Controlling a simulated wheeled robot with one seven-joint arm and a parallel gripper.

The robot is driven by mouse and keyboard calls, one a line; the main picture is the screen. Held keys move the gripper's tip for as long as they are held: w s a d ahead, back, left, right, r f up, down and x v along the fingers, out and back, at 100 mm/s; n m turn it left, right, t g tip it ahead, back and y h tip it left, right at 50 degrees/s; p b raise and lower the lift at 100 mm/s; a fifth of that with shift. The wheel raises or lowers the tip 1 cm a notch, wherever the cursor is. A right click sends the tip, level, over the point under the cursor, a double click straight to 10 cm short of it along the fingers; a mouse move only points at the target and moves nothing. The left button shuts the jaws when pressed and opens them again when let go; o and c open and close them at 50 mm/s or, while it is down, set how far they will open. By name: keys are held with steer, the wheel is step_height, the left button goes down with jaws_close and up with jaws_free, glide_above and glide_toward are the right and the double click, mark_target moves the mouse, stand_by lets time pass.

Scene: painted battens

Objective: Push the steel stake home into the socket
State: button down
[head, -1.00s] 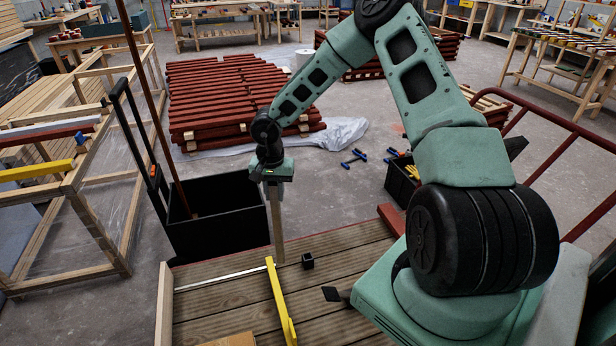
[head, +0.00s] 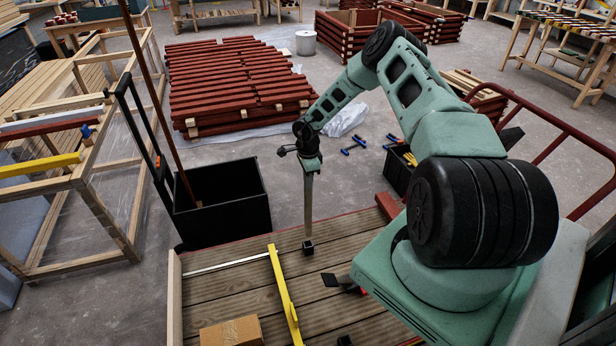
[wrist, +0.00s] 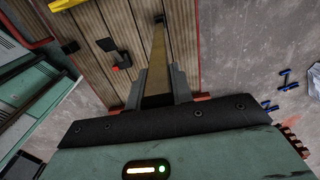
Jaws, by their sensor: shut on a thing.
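The steel stake (head: 309,205) is a long, narrow, upright bar. My gripper (head: 312,166) is shut on its upper end, above the plank deck. The stake's lower end meets the small black socket (head: 308,247) on the deck; whether it is inside the mouth, and how deep, I cannot tell. In the wrist view my gripper (wrist: 158,88) has its two grey fingers around the stake (wrist: 158,50), which runs away from me to the dark socket (wrist: 159,18) at the top of the picture.
A yellow bar (head: 284,295) lies on the deck (head: 240,285) left of the socket, with a cardboard box (head: 231,331) nearer. A black clamp-like piece (head: 338,281) is to the right. A black open bin (head: 222,203) stands beyond the deck's left side.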

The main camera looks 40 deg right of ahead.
stand_by(0.3)
steer(key=b, duration=0.3)
glide_above(308, 203)
steer(key=w, duration=0.1)
steer(key=shift+d+f, duration=0.25)
steer(key=shift+f, duration=1.2)
steer(key=shift+d+f, duration=0.2)
steer(key=shift+f, duration=1.25)
steer(key=shift+f+b, duration=2.5)
steer(key=shift+f, duration=1.05)
steer(key=c, duration=1.1)
jaws_free()
steer(key=shift+c, duration=0.2)
step_height(308, 203, up, 18)
steer(key=shift+f, duration=0.25)
